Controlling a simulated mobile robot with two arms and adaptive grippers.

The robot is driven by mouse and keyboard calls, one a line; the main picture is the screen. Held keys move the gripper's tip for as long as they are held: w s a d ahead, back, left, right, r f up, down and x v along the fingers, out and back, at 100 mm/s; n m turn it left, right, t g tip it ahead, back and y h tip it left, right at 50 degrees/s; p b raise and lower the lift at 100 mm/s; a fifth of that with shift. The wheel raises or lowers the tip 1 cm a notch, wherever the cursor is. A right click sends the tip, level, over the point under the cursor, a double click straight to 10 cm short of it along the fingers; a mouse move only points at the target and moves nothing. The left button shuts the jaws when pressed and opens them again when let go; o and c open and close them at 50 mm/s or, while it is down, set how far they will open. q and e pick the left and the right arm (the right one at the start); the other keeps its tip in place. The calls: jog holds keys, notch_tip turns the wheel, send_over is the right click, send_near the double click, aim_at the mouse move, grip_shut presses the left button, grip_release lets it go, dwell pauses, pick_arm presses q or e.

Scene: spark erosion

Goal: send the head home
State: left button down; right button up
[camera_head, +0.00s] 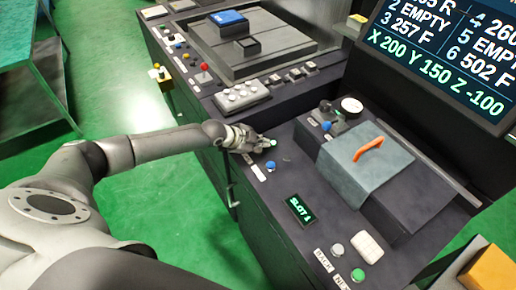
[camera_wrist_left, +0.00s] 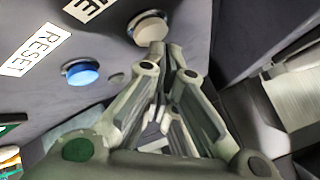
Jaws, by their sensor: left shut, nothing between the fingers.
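My left gripper (camera_head: 267,143) reaches over the left edge of the dark console, fingers closed and empty. In the left wrist view its closed fingertips (camera_wrist_left: 166,46) are at a pale round button (camera_wrist_left: 149,24), overlapping its lower edge; I cannot tell whether they press it. The label beside that button (camera_wrist_left: 88,6) is cut off and ends in "ME". The screen (camera_head: 440,55) reads X 200 Y 150 Z -100. My right gripper is not in view.
A blue button (camera_head: 270,166) with a RESET label (camera_wrist_left: 34,50) is close to the fingers. A SLOT 1 display (camera_head: 300,210), a white button (camera_head: 337,250) and a green button (camera_head: 358,275) sit nearer. An orange handle (camera_head: 368,148) is on a grey cover.

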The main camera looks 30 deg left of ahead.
aim_at(260, 150)
pick_arm(q)
jog(key=shift+f+b, duration=0.4)
jog(key=shift+f, duration=0.15)
jog(key=shift+r, duration=0.15)
dwell(0.5)
jog(key=shift+r+p, duration=0.75)
jog(key=shift+r, duration=0.05)
notch_tip(260, 150, up, 5)
jog(key=p, duration=0.4)
